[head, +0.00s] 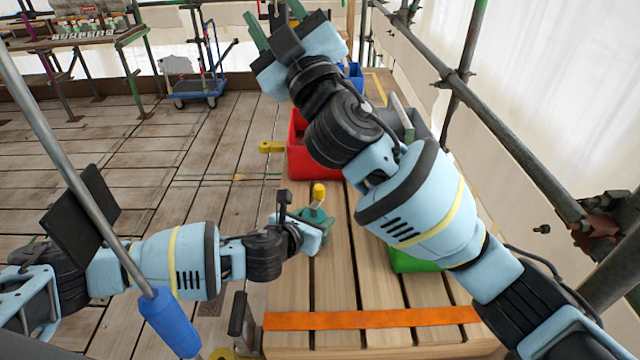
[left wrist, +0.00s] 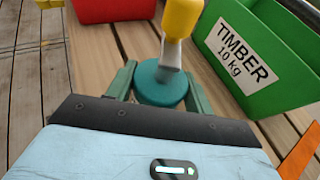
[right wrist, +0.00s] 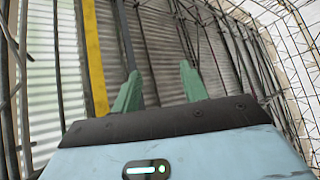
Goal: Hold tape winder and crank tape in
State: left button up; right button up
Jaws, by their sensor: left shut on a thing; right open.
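The tape winder is a round teal body with a grey crank arm and a yellow knob. It stands on the timber bench, and its body shows in the left wrist view (left wrist: 160,88) between the two green fingers. The yellow crank knob (left wrist: 183,16) points up above it and also shows in the head view (head: 319,192). My left gripper (left wrist: 160,85) is shut on the winder's body. My right gripper (head: 275,28) is raised well above and beyond the bench. In the right wrist view its fingers (right wrist: 157,88) are apart with nothing between them.
A red bin (head: 312,162) stands on the bench beyond the winder. A green bin labelled TIMBER 10 kg (left wrist: 250,60) stands right of it. An orange strip (head: 370,319) crosses the near end of the bench (head: 345,285). Scaffold poles (head: 520,170) stand at the right.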

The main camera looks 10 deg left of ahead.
jog(key=s+a+f+n+g+y, duration=0.1)
jog(key=s+a+n+g+y, duration=0.6)
jog(key=n+g, duration=0.95)
jog(key=n+t+h, duration=0.3)
jog(key=n+h, duration=0.4)
jog(key=h, duration=1.5)
send_near(319, 187)
jog(key=x, duration=0.8)
jog(key=shift+w+f, duration=0.1)
jog(key=shift+f, duration=0.25)
jog(key=shift+c, duration=0.2)
grip_shut()
